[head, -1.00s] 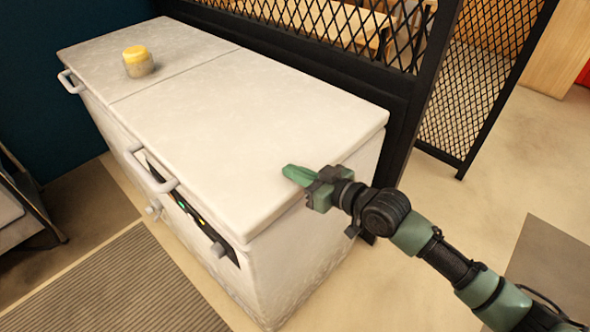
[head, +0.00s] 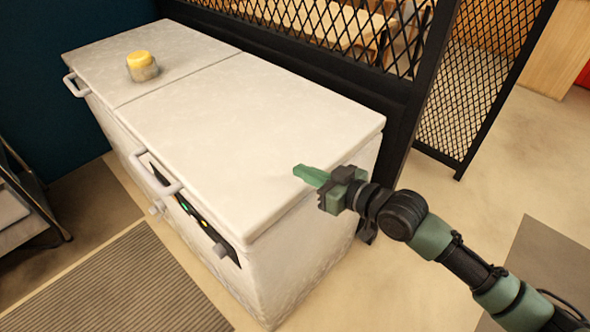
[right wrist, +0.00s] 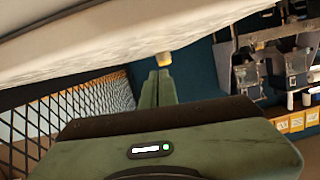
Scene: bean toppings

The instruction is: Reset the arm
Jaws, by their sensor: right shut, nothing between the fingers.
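My right gripper (head: 312,176) is shut and empty. In the head view it shows in front of the near right end of the white chest freezer (head: 240,120), its green fingertips over the freezer lid in the picture. In the right wrist view the shut fingers (right wrist: 157,88) lie side by side. The right arm comes in from the lower right. My left gripper is not in view.
A yellow-topped jar (head: 143,66) stands on the freezer's far lid; it seems to show beyond the fingers in the wrist view (right wrist: 163,60). A black mesh fence (head: 330,35) runs behind the freezer. A grey striped mat (head: 125,285) lies in front. Open floor lies right.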

